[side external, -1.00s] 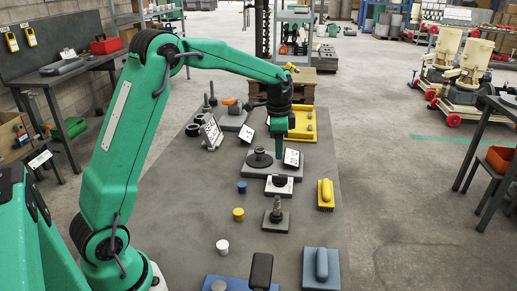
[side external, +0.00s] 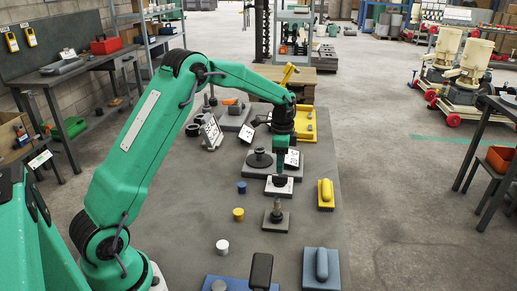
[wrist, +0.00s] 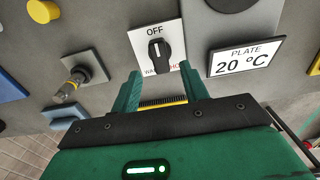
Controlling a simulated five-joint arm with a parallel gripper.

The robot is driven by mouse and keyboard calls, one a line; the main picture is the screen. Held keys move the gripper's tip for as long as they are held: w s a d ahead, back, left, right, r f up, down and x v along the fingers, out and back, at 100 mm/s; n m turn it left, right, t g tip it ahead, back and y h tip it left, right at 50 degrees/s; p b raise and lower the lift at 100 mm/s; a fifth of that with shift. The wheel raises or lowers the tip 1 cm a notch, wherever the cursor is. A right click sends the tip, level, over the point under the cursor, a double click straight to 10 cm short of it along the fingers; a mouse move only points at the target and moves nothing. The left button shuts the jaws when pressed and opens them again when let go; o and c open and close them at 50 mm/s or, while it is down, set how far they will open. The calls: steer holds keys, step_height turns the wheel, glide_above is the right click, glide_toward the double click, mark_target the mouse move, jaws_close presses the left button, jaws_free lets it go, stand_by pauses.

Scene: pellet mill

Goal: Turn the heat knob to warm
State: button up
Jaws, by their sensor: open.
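The heat knob (wrist: 158,53) is black and sits on a white plate (wrist: 173,36) marked OFF, with WARM and HOT labels partly hidden. Its white mark points toward OFF. In the side view the knob's white plate (side external: 279,189) lies in the middle of the grey table, and my gripper (side external: 281,172) hangs directly over it, hiding much of the knob. In the wrist view my gripper (wrist: 164,82) has its two green fingers apart, with nothing between them. The knob appears just beyond the fingertips; I cannot tell whether they touch it.
A "PLATE 20 °C" sign (wrist: 245,57) stands close to the knob, by the hotplate (side external: 260,158). A post on a grey base (side external: 276,219), a yellow brush (side external: 325,194) and small blue, yellow and white caps stand around.

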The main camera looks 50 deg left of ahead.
mark_target(280, 175)
steer(key=shift+f, duration=2.6)
steer(key=shift+c, duration=0.5)
jaws_close()
